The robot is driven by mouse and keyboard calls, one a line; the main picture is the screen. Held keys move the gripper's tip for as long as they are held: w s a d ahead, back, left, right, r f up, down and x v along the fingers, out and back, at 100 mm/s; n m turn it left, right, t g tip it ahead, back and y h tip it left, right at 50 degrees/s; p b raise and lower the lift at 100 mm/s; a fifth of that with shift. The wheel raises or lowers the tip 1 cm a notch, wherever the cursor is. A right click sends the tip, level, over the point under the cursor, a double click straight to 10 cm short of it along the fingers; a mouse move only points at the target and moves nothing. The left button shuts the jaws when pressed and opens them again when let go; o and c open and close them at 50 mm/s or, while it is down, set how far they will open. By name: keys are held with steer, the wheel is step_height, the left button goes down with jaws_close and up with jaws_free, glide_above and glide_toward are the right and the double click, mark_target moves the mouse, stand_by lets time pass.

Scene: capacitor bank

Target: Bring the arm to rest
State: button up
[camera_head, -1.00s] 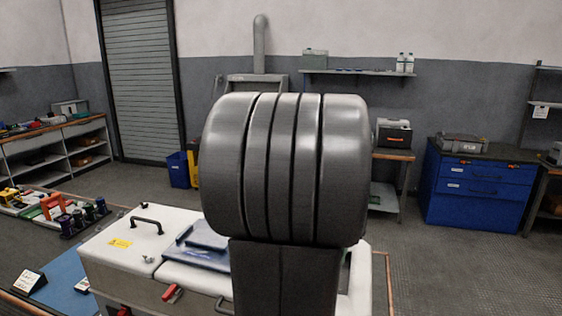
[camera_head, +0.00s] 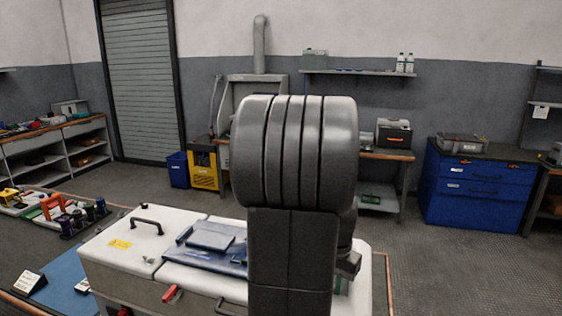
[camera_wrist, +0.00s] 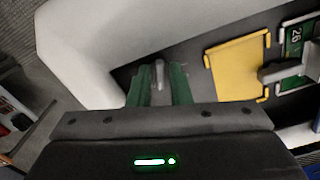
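My arm stands upright in the middle of the head view and hides part of the white cabinet (camera_head: 155,262) behind it. My gripper (camera_wrist: 158,88) shows in the wrist view as two green-faced fingers, apart, with nothing clearly held between them. A small grey post (camera_wrist: 160,72) appears between the fingers, seemingly farther off; whether it touches them I cannot tell. In the wrist view, the gripper is over or near a white-walled opening with a yellow frame (camera_wrist: 238,66) to the right. My fingers are not visible in the head view.
A blue folder-like panel (camera_head: 212,242) lies on the cabinet lid, beside a black handle (camera_head: 146,224). A green card marked 26 (camera_wrist: 296,38) is at the wrist view's upper right. A blue drawer unit (camera_head: 478,190) stands back right. Floor between is clear.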

steer(key=n, duration=0.5)
steer(key=shift+s+d+n, duration=0.1)
steer(key=shift+n, duration=0.2)
steer(key=shift+r, duration=0.15)
